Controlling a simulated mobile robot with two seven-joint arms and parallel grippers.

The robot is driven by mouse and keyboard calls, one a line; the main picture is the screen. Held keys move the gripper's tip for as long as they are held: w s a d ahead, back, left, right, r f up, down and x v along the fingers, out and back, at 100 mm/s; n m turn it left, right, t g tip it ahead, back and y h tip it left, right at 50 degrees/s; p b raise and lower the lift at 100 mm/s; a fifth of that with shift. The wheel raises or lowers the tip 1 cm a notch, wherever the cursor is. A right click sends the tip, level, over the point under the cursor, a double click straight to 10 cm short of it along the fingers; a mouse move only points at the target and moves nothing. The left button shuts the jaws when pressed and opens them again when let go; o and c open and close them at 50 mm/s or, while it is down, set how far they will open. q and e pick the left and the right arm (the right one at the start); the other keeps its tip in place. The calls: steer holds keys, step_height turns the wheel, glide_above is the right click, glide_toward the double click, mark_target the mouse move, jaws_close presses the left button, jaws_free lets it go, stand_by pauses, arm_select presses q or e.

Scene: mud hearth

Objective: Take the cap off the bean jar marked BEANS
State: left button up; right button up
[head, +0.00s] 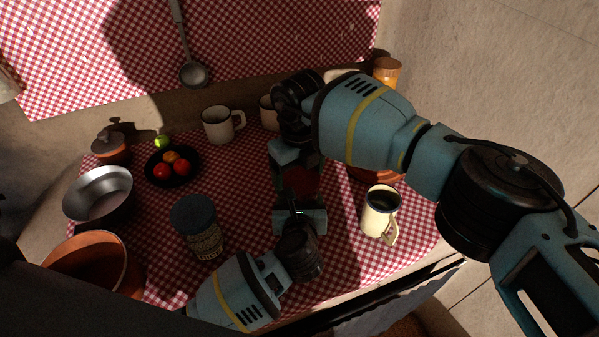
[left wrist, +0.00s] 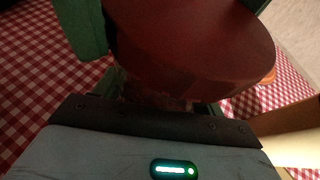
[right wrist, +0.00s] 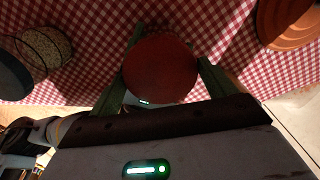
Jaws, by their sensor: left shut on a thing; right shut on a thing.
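A jar with a dark red cap (head: 302,181) stands mid-table between my grippers, its body mostly hidden. The cap fills the top of the left wrist view (left wrist: 190,45) and sits between the green fingers in the right wrist view (right wrist: 160,68). My left gripper (head: 299,208) is shut on the jar below the cap, from the front. My right gripper (head: 300,163) is shut on the cap, from the back. I see no gap between cap and jar. A blue-lidded jar (head: 199,232) stands to the left; its label is too small to read. No BEANS mark is legible.
A cream mug (head: 378,224) stands close on the right. Left are a black bowl of fruit (head: 150,176), a metal bowl (head: 98,205) and a clay pot (head: 112,262). An enamel mug (head: 217,126) is behind. Checked cloth is free around the blue-lidded jar.

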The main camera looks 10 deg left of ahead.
steer(key=shift+n, duration=0.4)
steer(key=o, duration=1)
steer(key=shift+c, duration=0.2)
steer(key=shift+r, duration=2.25)
steer(key=m, duration=0.2)
steer(key=r+m, duration=0.1)
steer(key=m, duration=0.3)
steer(key=shift+r+m, duration=0.3)
steer(key=shift+r, duration=0.1)
steer(key=m, duration=0.2)
steer(key=r+m, duration=0.1)
steer(key=m, duration=0.3)
steer(key=shift+r, duration=0.35)
